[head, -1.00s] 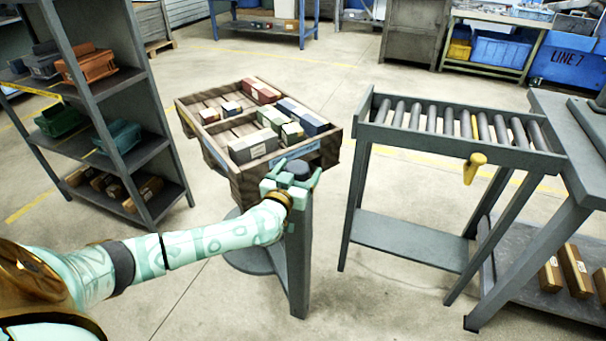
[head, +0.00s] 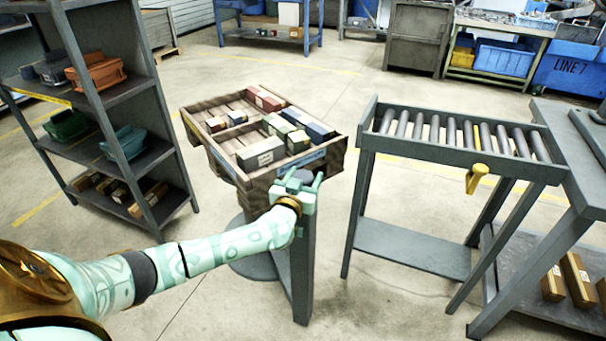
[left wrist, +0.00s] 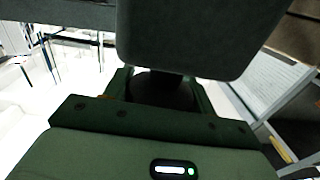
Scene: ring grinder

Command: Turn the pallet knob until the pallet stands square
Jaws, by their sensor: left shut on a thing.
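The pallet (head: 196,125) is a shallow wooden tray with slats and several coloured blocks, on a grey stand. It sits turned at an angle to the roller table beside it. The dark pallet knob (head: 297,177) is at the top of a grey post by the pallet's near corner. My left gripper (head: 299,186) is shut on the knob, with its pale green fingers on either side. In the left wrist view the gripper's fingers (left wrist: 160,92) are around the dark knob, partly hidden by a large grey part above. My right gripper is not in view.
A roller table (head: 415,152) with a yellow handle (head: 476,177) stands right of the pallet. A grey shelf (head: 150,160) with bins stands at the left. A bench (head: 585,180) is at the far right. Open floor lies behind the pallet.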

